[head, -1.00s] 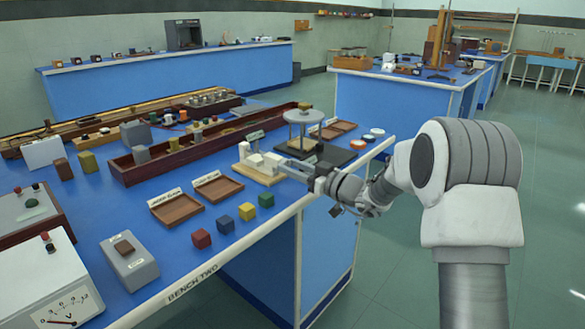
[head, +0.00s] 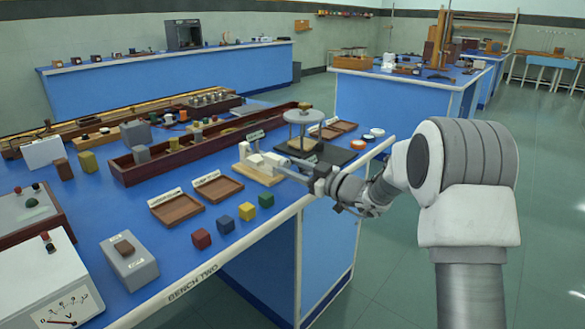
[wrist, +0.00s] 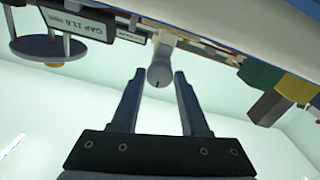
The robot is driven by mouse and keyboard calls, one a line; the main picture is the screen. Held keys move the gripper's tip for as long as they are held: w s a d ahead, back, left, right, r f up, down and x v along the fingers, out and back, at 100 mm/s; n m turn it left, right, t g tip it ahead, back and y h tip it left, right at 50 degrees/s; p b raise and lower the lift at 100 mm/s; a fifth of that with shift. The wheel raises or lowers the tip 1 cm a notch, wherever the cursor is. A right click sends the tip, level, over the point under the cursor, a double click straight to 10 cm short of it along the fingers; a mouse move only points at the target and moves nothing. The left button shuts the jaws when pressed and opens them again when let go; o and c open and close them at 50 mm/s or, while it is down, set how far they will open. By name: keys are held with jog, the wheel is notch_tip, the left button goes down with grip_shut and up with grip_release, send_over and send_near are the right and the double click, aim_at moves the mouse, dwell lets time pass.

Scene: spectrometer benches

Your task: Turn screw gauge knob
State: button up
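The screw gauge (head: 256,160) is a pale, blocky instrument on a light wooden base near the bench's right edge in the head view. Its knob (wrist: 160,74) shows in the wrist view as a white cylinder with a dark mark on its round end. My gripper (wrist: 160,73) is open, with one finger on each side of the knob's end and a visible gap on both sides. In the head view my gripper (head: 288,172) reaches in from the right beside the gauge. How far the fingers overlap the knob in depth, I cannot tell.
A round-topped metal stand (head: 304,117) is just behind the gauge. The floor right of the bench is clear.

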jog(key=o, duration=0.3)
jog(key=shift+o, duration=0.2)
jog(key=p+v, duration=0.2)
jog(key=v, duration=1.5)
jog(key=shift+s+d, duration=0.2)
